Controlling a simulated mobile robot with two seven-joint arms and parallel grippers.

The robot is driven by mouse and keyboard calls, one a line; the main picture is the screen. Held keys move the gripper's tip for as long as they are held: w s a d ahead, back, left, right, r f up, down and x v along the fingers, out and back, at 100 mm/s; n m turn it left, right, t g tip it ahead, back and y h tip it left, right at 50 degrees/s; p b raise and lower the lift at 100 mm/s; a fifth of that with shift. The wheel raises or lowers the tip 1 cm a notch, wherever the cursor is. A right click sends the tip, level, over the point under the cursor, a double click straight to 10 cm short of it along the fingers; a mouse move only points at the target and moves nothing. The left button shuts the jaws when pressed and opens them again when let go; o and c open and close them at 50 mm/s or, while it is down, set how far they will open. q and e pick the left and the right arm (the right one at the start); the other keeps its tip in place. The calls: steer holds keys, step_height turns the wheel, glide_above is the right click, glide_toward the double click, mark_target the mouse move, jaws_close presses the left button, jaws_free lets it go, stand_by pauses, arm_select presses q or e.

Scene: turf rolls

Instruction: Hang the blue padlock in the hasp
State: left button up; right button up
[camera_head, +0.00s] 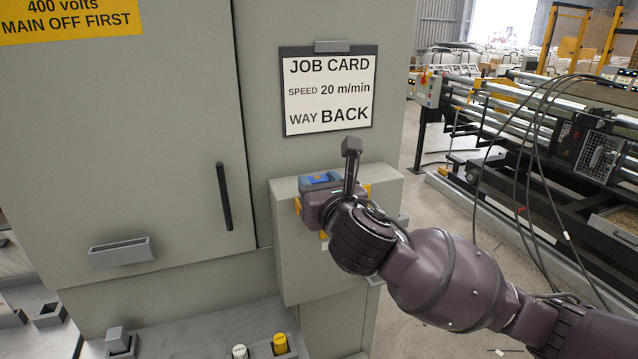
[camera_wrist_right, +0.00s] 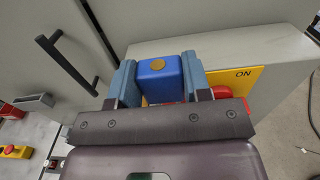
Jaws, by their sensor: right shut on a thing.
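My right gripper (camera_head: 320,183) is at the grey switch box (camera_head: 385,185) on the cabinet front, below the job card. In the right wrist view the gripper (camera_wrist_right: 158,82) is shut on the blue padlock (camera_wrist_right: 152,90), which sits between its two blue-grey fingers and has a brass-coloured disc on it. A red part (camera_wrist_right: 222,91) shows beside the right finger, in front of a yellow plate (camera_wrist_right: 240,80) marked ON. The hasp cannot be made out, and the padlock's shackle is hidden. My left gripper is not in view.
A black door handle (camera_head: 224,196) and a small grey tray (camera_head: 120,252) are on the cabinet left of the box. The job card (camera_head: 328,92) hangs above. White (camera_head: 240,352) and yellow (camera_head: 280,344) pieces stand on the ledge below. Machinery with cables is at right.

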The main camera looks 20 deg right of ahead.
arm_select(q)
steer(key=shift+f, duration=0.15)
arm_select(e)
steer(key=shift+f, duration=0.3)
steer(key=o, duration=1.1)
steer(key=shift+c, duration=0.2)
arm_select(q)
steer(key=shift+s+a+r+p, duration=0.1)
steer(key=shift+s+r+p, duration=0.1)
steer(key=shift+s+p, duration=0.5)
arm_select(e)
steer(key=s, duration=1)
steer(key=shift+s+d, duration=0.2)
steer(key=shift+s, duration=0.2)
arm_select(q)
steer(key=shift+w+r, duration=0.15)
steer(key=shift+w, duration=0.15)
